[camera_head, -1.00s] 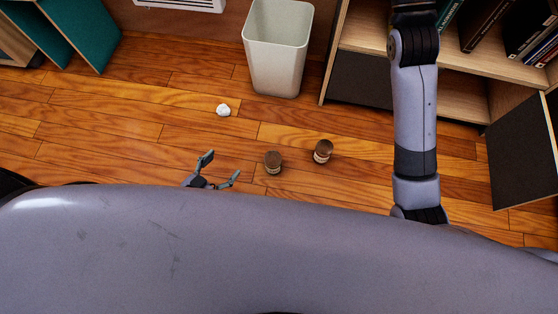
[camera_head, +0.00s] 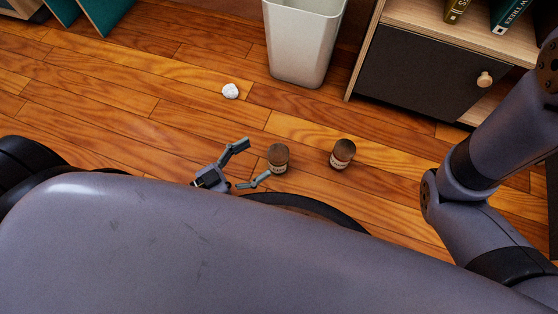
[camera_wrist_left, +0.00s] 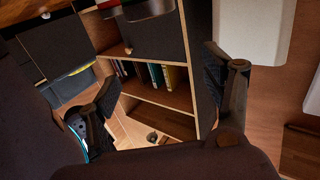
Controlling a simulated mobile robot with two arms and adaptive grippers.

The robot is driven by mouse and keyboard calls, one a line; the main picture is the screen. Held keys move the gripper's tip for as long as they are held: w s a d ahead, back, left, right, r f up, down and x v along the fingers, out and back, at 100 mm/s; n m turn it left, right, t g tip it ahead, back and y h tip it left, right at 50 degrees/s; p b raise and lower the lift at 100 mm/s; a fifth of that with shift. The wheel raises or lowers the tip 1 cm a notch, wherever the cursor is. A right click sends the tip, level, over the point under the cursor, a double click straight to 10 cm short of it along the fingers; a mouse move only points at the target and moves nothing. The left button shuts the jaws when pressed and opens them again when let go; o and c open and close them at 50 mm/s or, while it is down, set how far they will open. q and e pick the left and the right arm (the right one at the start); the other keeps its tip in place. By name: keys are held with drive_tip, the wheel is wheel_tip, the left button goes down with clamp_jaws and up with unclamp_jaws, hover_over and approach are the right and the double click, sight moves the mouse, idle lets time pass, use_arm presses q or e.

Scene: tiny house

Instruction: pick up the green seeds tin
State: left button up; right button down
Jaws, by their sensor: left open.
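Two small tins with brown lids stand on the wooden floor in the head view. The left tin (camera_head: 278,158) has a dull olive-brown body with a pale label, and the right tin (camera_head: 342,153) looks browner with a pale label. I cannot clearly tell which is the green seeds tin. My left gripper (camera_head: 257,159) is open and empty, just left of the left tin, its fingers pointing toward it. In the left wrist view, the open fingers (camera_wrist_left: 168,88) frame a bookcase, and a small dark tin-like thing (camera_wrist_left: 152,137) shows low between them. My right gripper is out of view.
A crumpled white ball (camera_head: 230,91) lies on the floor behind. A pale waste bin (camera_head: 302,45) stands at the back, beside a cabinet (camera_head: 420,75) with a dark door. My right arm crosses the right side. The floor around the tins is clear.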

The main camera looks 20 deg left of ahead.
sight(269, 158)
use_arm(q)
wheel_tip(269, 158, down, 5)
drive_tip(key=b, duration=0.3)
drive_tip(key=shift+f, duration=0.15)
drive_tip(key=shift+w+d+b, duration=0.4)
drive_tip(key=shift+w, duration=0.15)
drive_tip(key=b+x, duration=0.3)
drive_tip(key=x, duration=0.2)
drive_tip(key=shift+w+d+b, duration=0.25)
drive_tip(key=shift+b, duration=0.05)
drive_tip(key=shift+w+d, duration=0.15)
drive_tip(key=shift+r, duration=0.2)
drive_tip(key=shift+c, duration=0.3)
clamp_jaws()
